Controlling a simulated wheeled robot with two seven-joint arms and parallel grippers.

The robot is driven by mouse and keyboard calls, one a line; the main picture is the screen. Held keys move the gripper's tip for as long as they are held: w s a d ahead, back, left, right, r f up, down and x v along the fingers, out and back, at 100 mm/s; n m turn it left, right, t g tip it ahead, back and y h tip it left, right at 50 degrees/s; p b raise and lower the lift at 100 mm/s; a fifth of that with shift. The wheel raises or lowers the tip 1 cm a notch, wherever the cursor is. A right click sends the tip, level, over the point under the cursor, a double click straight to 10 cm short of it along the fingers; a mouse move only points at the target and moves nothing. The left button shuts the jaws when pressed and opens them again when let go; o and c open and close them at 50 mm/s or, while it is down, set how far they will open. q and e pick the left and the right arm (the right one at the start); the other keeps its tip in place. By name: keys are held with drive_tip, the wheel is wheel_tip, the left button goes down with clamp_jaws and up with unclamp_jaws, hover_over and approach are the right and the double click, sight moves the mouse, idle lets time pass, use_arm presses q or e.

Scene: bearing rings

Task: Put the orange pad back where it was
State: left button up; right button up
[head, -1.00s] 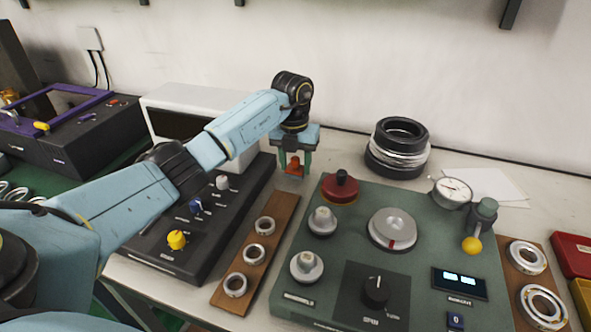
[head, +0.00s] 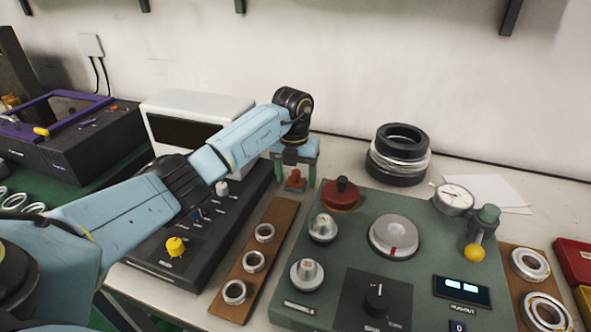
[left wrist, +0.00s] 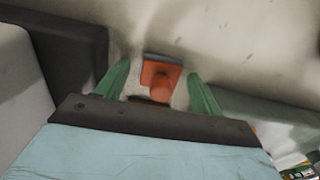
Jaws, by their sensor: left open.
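The orange pad (head: 295,181) is a small block with a raised knob and a dark edge. In the head view it is on the pale bench, between the black control box and the green console. My left gripper (head: 295,184) is over it, open, with one green finger on each side. In the left wrist view the pad (left wrist: 161,80) lies between the fingers with a gap on both sides. Its underside is hidden. My right gripper is not in view.
The green console (head: 420,265) with a red knob (head: 341,193) is close at right. The black control box (head: 190,225) and white case (head: 200,105) are at left. A wooden strip (head: 245,275) with three rings lies in front. Stacked black rings (head: 400,150) stand behind.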

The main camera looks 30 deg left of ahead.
sight(294, 171)
use_arm(q)
drive_tip(key=shift+r, duration=0.4)
wheel_tip(294, 171, up, 12)
drive_tip(key=p, duration=0.2)
drive_tip(key=shift+a+f, duration=0.2)
drive_tip(key=shift+f, duration=0.05)
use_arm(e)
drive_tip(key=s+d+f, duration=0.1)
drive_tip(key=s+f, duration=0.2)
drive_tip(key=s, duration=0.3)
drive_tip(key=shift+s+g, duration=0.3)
use_arm(q)
drive_tip(key=shift+s, duration=0.1)
